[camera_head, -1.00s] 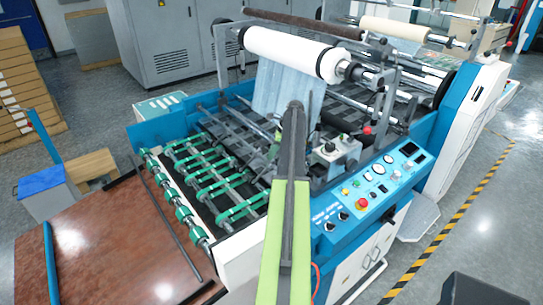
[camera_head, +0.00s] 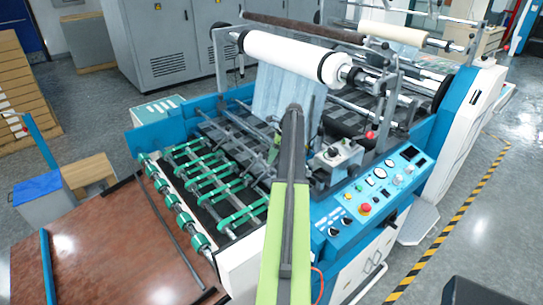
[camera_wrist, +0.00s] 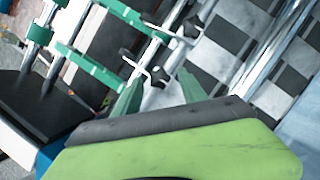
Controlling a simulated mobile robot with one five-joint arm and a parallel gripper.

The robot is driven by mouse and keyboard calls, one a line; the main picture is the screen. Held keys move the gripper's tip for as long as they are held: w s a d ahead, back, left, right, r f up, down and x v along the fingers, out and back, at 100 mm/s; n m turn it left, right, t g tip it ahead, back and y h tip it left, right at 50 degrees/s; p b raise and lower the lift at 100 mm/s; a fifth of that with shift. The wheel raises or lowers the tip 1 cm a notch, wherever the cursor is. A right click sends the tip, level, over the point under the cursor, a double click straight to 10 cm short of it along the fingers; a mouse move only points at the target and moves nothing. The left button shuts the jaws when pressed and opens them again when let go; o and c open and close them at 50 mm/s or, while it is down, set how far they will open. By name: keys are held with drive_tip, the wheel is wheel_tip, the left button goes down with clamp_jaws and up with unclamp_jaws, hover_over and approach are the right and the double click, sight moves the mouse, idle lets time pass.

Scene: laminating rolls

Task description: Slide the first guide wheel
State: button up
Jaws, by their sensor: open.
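My gripper (camera_wrist: 157,84) is open in the wrist view, its two green fingers apart and pointing at the machine's feed bed. Nothing is seen held between them. Two small black wheel-like parts with bent metal wire, one at left (camera_wrist: 128,55) and one at upper right (camera_wrist: 191,27), lie just beyond the fingertips by a metal rod. I cannot tell for sure which is the first guide wheel. In the head view my green and grey arm (camera_head: 288,205) reaches over the bed of the laminating machine (camera_head: 244,274), and hides part of it; the wheels are too small there to tell.
Green belts (camera_head: 240,216) on rollers cross the feed bed, close to the fingers. A white film roll (camera_head: 290,54) hangs above the bed. A blue control panel (camera_head: 385,185) stands right of my arm. A brown table (camera_head: 110,250) lies at front left.

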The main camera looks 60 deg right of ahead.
drive_tip(key=p+v, duration=1.5)
drive_tip(key=v, duration=0.2)
drive_tip(key=shift+r, duration=0.15)
